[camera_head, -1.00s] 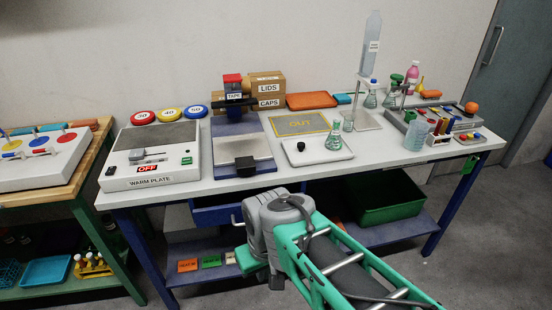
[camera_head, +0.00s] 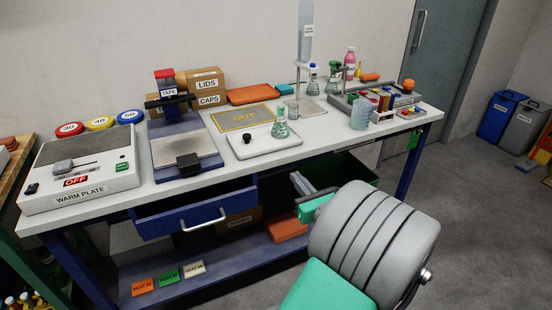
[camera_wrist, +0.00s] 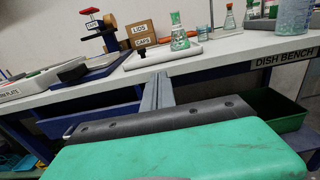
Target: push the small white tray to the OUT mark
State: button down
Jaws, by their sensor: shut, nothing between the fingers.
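A flask of green liquid (camera_head: 281,127) and a small black knob (camera_head: 248,137) are on the tray. The tray's edge (camera_wrist: 150,63) also shows in the wrist view, ahead of my gripper. My gripper (camera_head: 297,178) is shut and empty, in front of the bench and apart from the tray. Its narrow fingers (camera_wrist: 158,90) appear below the bench's front edge in the wrist view.
A blue press (camera_head: 185,145) and warm plate (camera_head: 85,175) stand left of the tray. A blue drawer (camera_head: 195,213) juts out below the bench. An orange tray (camera_head: 252,94) lies behind the mark. A stand (camera_head: 313,103) and a beaker (camera_head: 361,115) are to the right.

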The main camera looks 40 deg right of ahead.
jog(key=b, duration=0.1)
send_near(267, 145)
jog(key=x, duration=0.3)
jog(key=shift+w+r, duration=0.1)
jog(key=shift+r, duration=0.3)
jog(key=p+x, duration=0.4)
jog(key=x, duration=0.2)
jog(key=shift+w+d+r, duration=0.15)
jog(key=shift+d, duration=0.05)
jog(key=shift+w+a, duration=0.1)
jog(key=shift+w, duration=0.2)
jog(key=shift+s, duration=0.1)
